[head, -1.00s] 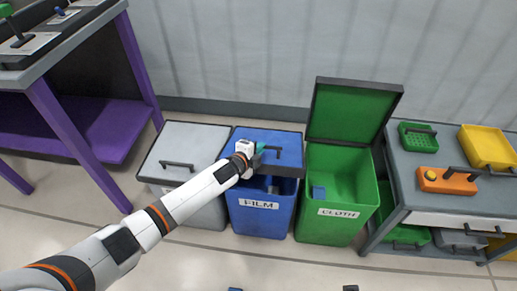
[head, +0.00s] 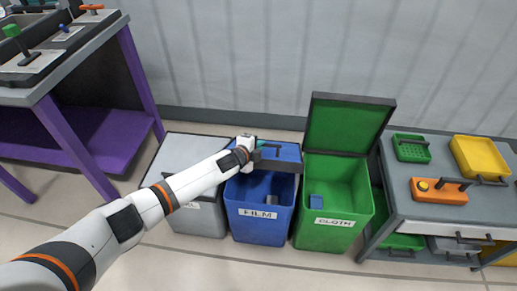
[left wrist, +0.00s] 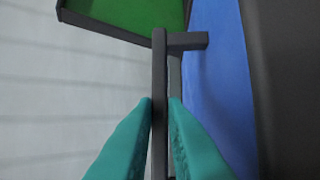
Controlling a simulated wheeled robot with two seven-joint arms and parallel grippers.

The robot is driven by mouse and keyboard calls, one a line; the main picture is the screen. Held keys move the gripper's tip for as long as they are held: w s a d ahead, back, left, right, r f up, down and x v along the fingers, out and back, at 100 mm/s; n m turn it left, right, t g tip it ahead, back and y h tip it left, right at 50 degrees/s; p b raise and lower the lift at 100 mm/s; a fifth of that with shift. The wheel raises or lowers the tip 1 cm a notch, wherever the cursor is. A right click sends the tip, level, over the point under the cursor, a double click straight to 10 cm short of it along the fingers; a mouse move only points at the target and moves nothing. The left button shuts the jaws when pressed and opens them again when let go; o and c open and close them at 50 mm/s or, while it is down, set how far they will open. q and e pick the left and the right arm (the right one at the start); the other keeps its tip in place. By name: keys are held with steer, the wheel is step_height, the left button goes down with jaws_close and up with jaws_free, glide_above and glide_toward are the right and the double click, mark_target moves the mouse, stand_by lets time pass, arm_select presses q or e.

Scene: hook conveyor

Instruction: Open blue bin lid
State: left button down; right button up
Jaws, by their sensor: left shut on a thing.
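The blue bin (head: 262,220), labelled FILM, stands between a grey bin and a green bin. Its blue lid (head: 286,151) is tilted partly up, and the front opening shows a dark item inside. My left gripper (head: 262,146) is at the dark lid handle (head: 272,146). In the left wrist view its teal fingers (left wrist: 160,110) are shut on the dark handle bar (left wrist: 160,70), with the blue lid surface (left wrist: 215,80) to the right. My right gripper is not in view.
The grey bin (head: 186,150) is shut at the left. A grey cart (head: 440,205) stands at the right. A purple-framed table (head: 75,125) is at the left.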

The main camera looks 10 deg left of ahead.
arm_select(q)
steer(key=shift+w+r, duration=0.25)
steer(key=shift+r, duration=0.05)
stand_by(0.4)
steer(key=c, duration=1.5)
jaws_free()
